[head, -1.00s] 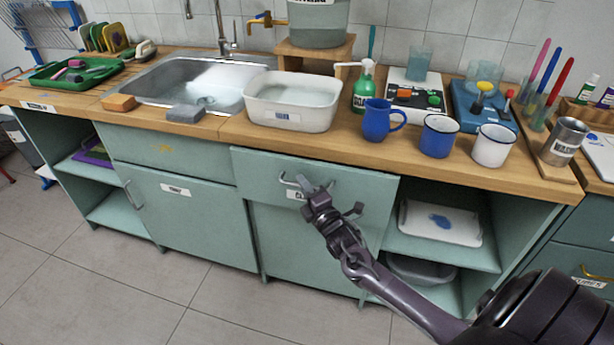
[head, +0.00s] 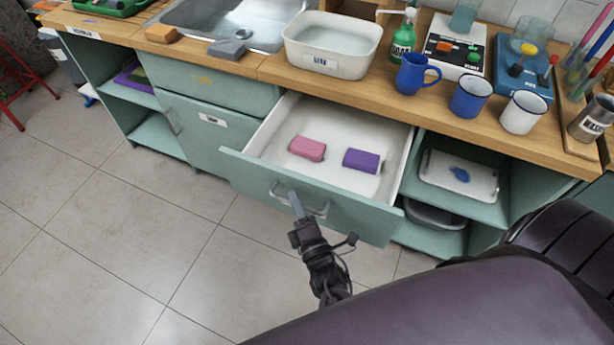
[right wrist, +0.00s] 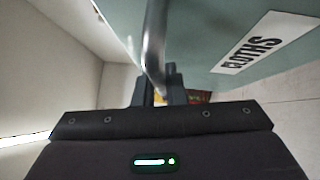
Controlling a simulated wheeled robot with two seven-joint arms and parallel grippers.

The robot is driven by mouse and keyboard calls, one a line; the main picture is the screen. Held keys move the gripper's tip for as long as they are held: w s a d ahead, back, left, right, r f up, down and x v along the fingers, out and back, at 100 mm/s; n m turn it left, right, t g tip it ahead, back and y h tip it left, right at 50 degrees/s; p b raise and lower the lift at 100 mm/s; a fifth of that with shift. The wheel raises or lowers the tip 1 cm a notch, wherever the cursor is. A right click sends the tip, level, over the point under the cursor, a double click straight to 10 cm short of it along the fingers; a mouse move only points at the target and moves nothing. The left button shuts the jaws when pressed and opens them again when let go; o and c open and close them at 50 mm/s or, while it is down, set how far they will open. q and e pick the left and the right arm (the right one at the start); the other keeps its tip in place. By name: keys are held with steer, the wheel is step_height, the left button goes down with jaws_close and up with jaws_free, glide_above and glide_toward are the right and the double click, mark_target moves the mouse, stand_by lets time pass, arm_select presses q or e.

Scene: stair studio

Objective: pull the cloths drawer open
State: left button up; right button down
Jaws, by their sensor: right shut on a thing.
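The cloths drawer (head: 318,205) stands pulled well out from under the worktop in the head view. A folded pink cloth (head: 307,148) and a folded purple cloth (head: 361,161) lie apart on its white floor. My right gripper (head: 297,208) is at the metal handle (head: 281,192) on the drawer's front, shut on it. In the right wrist view the handle bar (right wrist: 153,50) runs down between my right gripper's fingers (right wrist: 160,96). The CLOTHS label (right wrist: 250,45) is on the drawer front beside it. My left gripper is not in view.
Open shelves with a white tray (head: 459,174) are right of the drawer. Tiled floor (head: 130,220) is clear at front left.

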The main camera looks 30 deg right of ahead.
steer(key=shift+s+a, duration=1.3)
steer(key=shift+a, duration=0.2)
steer(key=c, duration=1.5)
jaws_free()
steer(key=s+f, duration=0.1)
steer(key=s, duration=0.6)
steer(key=shift+s+a+b, duration=0.25)
steer(key=shift+s+b, duration=0.1)
